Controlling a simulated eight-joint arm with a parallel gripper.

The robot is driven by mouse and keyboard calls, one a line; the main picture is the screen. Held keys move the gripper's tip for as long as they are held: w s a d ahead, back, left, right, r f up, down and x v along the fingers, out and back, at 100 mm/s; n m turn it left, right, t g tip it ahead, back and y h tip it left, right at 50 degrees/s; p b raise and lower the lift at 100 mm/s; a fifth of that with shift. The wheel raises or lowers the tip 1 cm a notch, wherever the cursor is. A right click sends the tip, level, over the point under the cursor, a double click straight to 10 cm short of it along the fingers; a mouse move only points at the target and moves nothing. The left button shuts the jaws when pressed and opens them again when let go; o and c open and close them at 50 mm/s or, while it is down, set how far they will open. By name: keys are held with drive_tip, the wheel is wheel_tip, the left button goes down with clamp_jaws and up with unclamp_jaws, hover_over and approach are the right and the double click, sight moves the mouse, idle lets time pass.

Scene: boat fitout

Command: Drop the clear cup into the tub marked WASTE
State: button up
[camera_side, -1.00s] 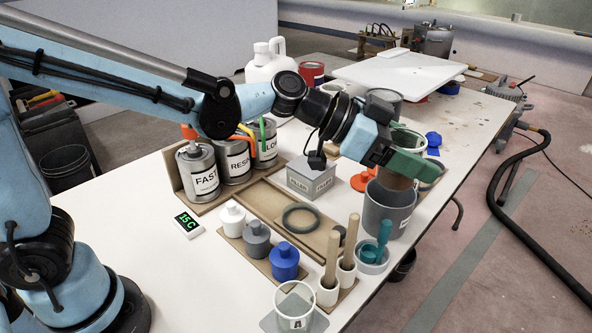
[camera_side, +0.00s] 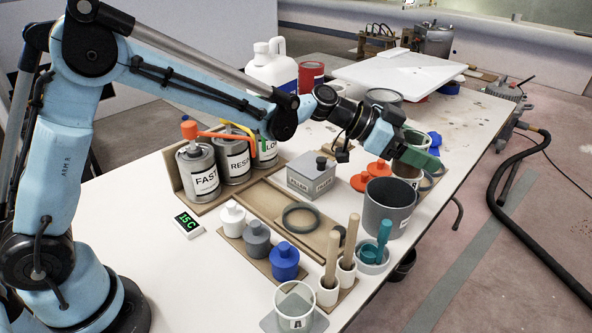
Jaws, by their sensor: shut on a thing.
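Whether the cup touches anything below cannot be told. The grey tub (camera_side: 389,210) stands open in front of it; its wall shows no WASTE marking that I can read. Another clear cup (camera_side: 295,303), marked A, stands on a grey pad at the table's front edge, away from my gripper.
A small pot with a teal tool (camera_side: 383,240) stands before the tub. Brush-like wooden handles (camera_side: 333,255) rise in white holders to the left. Orange discs (camera_side: 372,177) and a grey box (camera_side: 311,180) lie left of my gripper. Labelled cans (camera_side: 200,175) stand farther left.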

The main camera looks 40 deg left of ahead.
drive_tip(key=shift+f, duration=1.45)
drive_tip(key=o, duration=1.3)
drive_tip(key=shift+c, duration=0.2)
drive_tip(key=v, duration=1.2)
drive_tip(key=shift+s, duration=0.1)
drive_tip(key=s+a+f+n+y, duration=0.2)
drive_tip(key=s+a+n+y, duration=0.3)
drive_tip(key=s, duration=0.4)
drive_tip(key=s+a+f+n+y, duration=0.3)
drive_tip(key=s+a+n+y, duration=0.2)
drive_tip(key=s+a, duration=0.3)
drive_tip(key=shift+s+a+n+g+y, duration=0.3)
drive_tip(key=shift+s+a+n+y, duration=0.1)
drive_tip(key=shift+s, duration=0.35)
